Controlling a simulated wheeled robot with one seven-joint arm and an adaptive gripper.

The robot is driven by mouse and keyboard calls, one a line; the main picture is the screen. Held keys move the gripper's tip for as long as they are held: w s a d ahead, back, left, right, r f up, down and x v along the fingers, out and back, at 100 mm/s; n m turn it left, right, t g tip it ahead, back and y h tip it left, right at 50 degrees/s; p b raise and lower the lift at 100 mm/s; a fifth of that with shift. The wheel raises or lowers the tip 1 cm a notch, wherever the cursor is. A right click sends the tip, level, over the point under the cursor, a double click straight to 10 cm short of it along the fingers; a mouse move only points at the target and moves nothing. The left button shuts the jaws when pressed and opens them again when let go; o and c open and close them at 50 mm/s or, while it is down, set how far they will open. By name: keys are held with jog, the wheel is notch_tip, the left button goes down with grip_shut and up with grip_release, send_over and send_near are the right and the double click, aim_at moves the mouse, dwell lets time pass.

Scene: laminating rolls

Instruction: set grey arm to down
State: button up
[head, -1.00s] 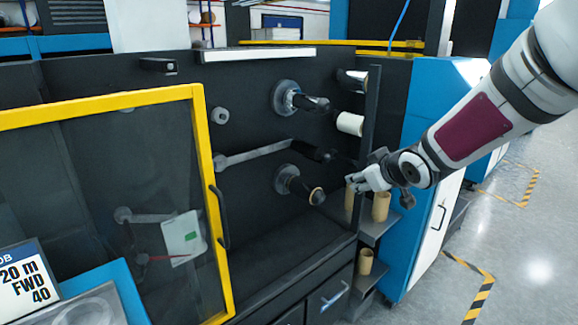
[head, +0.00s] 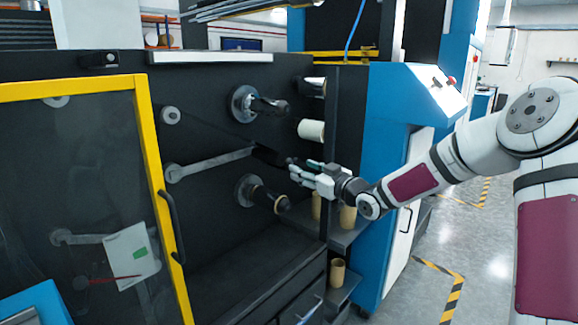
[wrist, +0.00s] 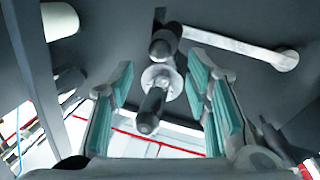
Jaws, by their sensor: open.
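The grey arm (head: 210,165) is a lever on the dark machine panel. It runs right and slightly upward from its round pivot to a black handle (head: 272,156). In the wrist view the grey arm (wrist: 240,46) crosses the upper right, with its black handle (wrist: 164,42) at top centre. My gripper (head: 297,171) is just right of the handle's end in the head view. Its teal-padded fingers (wrist: 162,85) are open and apart in the wrist view, with nothing gripped. The handle appears beyond the fingertips; I cannot tell the exact gap.
An upper black spindle (head: 266,106) and a lower one (head: 262,198) stick out above and below the handle. A white roll (head: 311,130) is at upper right. Cardboard cores (head: 347,217) stand on shelves below my gripper. A yellow-framed door (head: 158,170) is at left.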

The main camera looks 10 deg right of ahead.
aim_at(289, 162)
jog(key=b+x, duration=0.1)
jog(key=x, duration=0.6)
jog(key=shift+w+a, duration=0.2)
jog(key=shift+w, duration=0.15)
